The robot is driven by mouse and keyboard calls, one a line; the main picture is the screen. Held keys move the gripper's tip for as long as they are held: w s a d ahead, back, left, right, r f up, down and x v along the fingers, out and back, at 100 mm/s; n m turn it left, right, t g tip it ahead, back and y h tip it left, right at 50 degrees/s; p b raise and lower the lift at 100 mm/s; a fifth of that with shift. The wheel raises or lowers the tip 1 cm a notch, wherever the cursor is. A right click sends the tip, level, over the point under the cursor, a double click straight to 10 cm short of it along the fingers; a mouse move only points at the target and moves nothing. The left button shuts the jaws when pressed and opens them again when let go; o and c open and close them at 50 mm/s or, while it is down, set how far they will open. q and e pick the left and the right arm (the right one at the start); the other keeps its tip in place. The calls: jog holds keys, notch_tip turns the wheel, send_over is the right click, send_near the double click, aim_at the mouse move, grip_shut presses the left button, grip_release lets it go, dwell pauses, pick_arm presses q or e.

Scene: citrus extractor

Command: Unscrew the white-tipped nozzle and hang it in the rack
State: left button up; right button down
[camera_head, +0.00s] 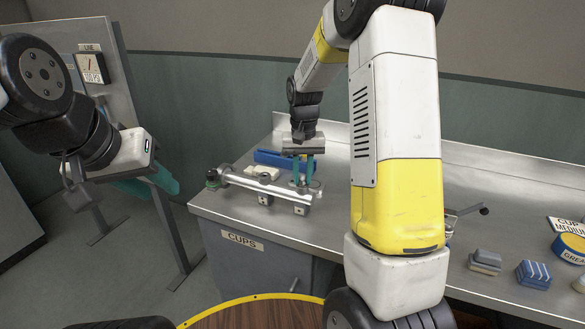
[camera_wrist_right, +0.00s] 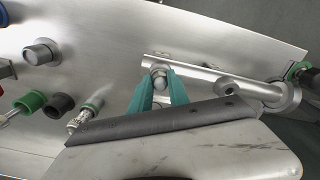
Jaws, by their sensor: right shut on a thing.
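A metal pipe (camera_head: 250,184) with several fittings stands on short supports near the bench's left end. My right gripper (camera_head: 303,175) reaches down over the pipe's right end. In the right wrist view, the teal fingers of my right gripper (camera_wrist_right: 160,86) are shut on a round metal fitting (camera_wrist_right: 160,77) at one end of the pipe (camera_wrist_right: 225,78). No white tip shows on this fitting, and its lower part is hidden. A green-ringed fitting (camera_wrist_right: 299,70) is at the pipe's other end. My left gripper (camera_head: 152,186) hangs away from the bench at left; its finger gap is unclear.
A blue holder (camera_head: 280,160) lies behind the pipe. The right wrist view shows several capped or ringed parts, including a green-ringed metal piece (camera_wrist_right: 85,115). Sponges (camera_head: 533,274) and a blue tin (camera_head: 571,247) sit at right. My right arm hides the bench's middle.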

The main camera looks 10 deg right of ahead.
jog(key=n, duration=0.8)
jog(key=shift+d, duration=0.1)
jog(key=c, duration=1.5)
grip_release()
jog(key=shift+o, duration=0.2)
jog(key=m, duration=1.2)
jog(key=shift+c, duration=0.4)
